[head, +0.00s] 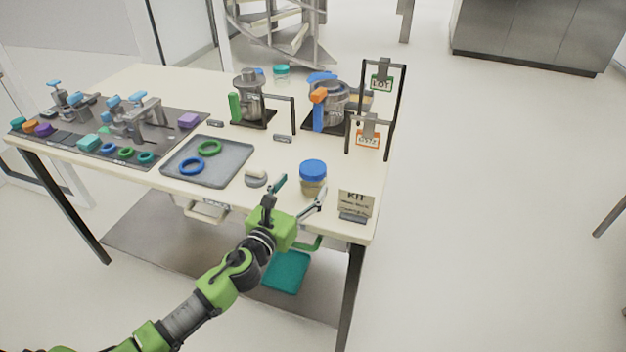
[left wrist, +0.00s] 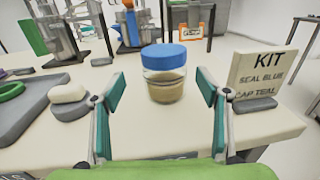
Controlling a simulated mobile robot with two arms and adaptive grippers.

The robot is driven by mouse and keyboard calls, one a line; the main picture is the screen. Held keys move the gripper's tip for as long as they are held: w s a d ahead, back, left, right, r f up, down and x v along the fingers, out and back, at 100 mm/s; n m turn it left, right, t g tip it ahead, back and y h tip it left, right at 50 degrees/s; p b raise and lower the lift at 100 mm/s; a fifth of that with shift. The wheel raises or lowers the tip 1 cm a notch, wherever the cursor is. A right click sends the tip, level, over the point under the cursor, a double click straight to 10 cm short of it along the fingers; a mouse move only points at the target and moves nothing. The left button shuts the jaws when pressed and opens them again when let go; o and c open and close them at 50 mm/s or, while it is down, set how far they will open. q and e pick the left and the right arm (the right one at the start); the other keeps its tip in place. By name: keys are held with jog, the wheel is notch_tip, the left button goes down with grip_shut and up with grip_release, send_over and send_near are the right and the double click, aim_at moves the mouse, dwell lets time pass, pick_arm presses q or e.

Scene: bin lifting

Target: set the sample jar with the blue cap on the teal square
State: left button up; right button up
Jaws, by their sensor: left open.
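The sample jar (head: 313,180) has a blue cap and clear sides with tan contents. It stands upright near the table's front edge, and also in the left wrist view (left wrist: 164,88). My left gripper (head: 298,194) is open and empty at the front edge, its fingers pointing towards the jar. In the left wrist view the jar appears centred between the spread fingers, apart from both and seemingly just beyond the tips. A flat teal square (head: 287,272) lies below the tabletop, partly hidden by my arm. My right gripper is not in view.
A KIT card (head: 355,204) stands right of the jar; its text is partly readable. A grey dish with a white piece (head: 256,179) sits to the left, beside a grey tray (head: 226,173) with rings. Stands with clear vessels and a tag frame (head: 397,110) are behind.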

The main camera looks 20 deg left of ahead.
pick_arm(q)
jog(key=w, duration=0.1)
jog(key=w+d, duration=0.1)
jog(key=w, duration=0.3)
jog(key=shift+w+d, duration=0.2)
jog(key=shift+d, duration=0.1)
jog(key=shift+c, duration=0.3)
jog(key=c, duration=1.8)
